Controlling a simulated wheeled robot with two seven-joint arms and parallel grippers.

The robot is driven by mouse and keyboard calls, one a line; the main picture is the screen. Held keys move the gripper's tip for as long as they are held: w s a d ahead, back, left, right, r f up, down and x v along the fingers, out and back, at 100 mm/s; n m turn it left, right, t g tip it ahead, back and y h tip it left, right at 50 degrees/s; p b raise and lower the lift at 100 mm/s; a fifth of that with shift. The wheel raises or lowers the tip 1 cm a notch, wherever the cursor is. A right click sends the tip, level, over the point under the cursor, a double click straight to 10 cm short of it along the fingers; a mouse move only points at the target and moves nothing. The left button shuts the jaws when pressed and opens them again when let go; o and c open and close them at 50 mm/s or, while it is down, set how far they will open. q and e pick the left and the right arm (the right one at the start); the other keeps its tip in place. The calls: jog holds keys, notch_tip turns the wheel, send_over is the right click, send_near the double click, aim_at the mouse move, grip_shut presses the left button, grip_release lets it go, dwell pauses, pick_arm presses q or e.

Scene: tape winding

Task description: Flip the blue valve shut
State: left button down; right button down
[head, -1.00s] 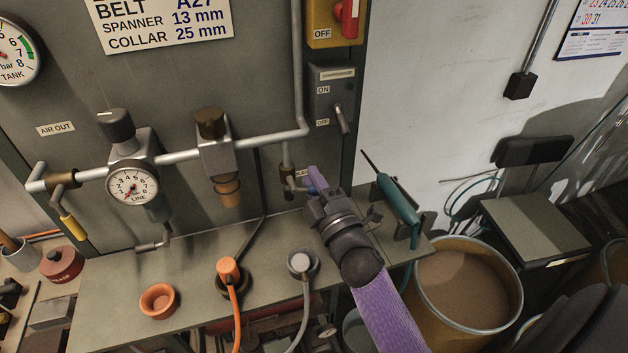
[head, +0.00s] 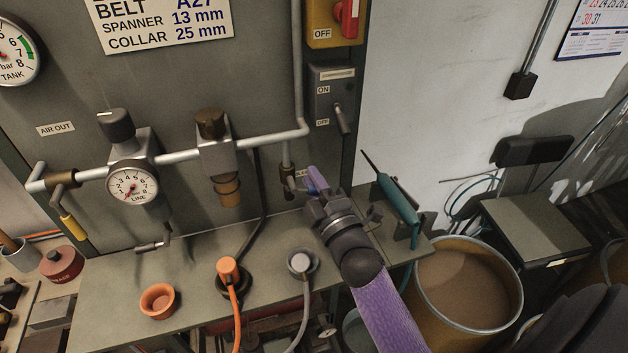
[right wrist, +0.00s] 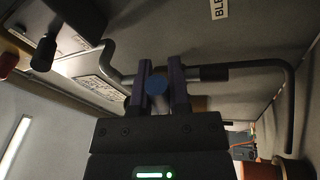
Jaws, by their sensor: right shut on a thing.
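The blue valve's handle (right wrist: 156,84) shows as a round blue end between the fingers of my right gripper (right wrist: 159,88) in the right wrist view. The gripper is shut on it. In the head view my right gripper (head: 317,181) reaches up from the lower right to the short pipe with a brass fitting (head: 288,177), beside a partly covered label. There the fingers and wrist hide most of the valve, and I cannot tell its exact angle. My left gripper is not in view.
A grey pipe (head: 270,137) runs across the panel with a line gauge (head: 132,185). A teal tool (head: 398,209) stands just right of my right gripper. The bench (head: 195,268) holds an orange ring (head: 158,301) and hose plugs. A drum (head: 464,285) stands at right.

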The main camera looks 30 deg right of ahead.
dwell(0.4)
jog(key=n+p, duration=0.1)
jog(key=n, duration=0.1)
jog(key=r+n+y+p, duration=0.1)
jog(key=n, duration=0.1)
jog(key=shift+r+g, duration=0.1)
jog(key=shift+g, duration=0.2)
jog(key=c, duration=0.7)
grip_release()
jog(key=shift+o, duration=0.6)
jog(key=shift+s, duration=0.1)
